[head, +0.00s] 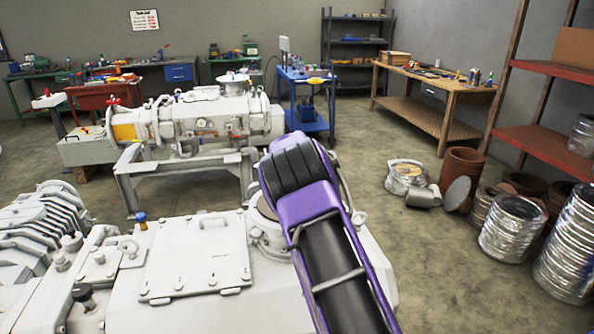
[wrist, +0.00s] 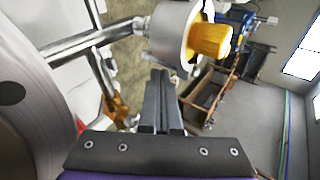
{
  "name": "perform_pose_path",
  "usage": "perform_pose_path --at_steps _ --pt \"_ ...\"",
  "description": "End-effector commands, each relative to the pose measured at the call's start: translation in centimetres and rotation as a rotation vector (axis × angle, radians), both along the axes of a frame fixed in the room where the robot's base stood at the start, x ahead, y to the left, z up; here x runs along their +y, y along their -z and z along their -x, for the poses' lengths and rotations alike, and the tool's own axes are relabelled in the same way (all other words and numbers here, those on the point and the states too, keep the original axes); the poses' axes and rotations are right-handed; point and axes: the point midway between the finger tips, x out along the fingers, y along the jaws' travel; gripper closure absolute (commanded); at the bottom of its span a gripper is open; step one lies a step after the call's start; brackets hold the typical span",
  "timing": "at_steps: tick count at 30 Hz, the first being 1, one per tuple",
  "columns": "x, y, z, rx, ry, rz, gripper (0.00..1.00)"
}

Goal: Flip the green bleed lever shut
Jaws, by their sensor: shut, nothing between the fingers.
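I cannot make out the green bleed lever in either view. My gripper (wrist: 160,76) shows in the wrist view as two dark fingers pressed together with nothing between them. Its tips are just below a grey cylindrical fitting (wrist: 172,32) with a yellow cap (wrist: 210,41). I cannot tell whether they touch it. In the head view my purple arm reaches over the near white pump housing (head: 195,255) and hides the gripper.
Metal pipes (wrist: 95,40) run left of the fingers in the wrist view. A blue-topped valve (head: 141,219) stands on the near housing. Another white machine (head: 205,120) stands behind. Cans (head: 510,243) and pots line the right floor; open floor lies before the wooden bench (head: 440,85).

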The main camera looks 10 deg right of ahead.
Motion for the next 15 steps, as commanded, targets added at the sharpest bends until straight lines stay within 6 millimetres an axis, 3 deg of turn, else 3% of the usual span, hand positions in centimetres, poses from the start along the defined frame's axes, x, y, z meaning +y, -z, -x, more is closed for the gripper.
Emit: perform_pose_path --at_steps 15 --pt "-0.29 0.09 -0.50 -0.001 0.238 0.010 1.00"
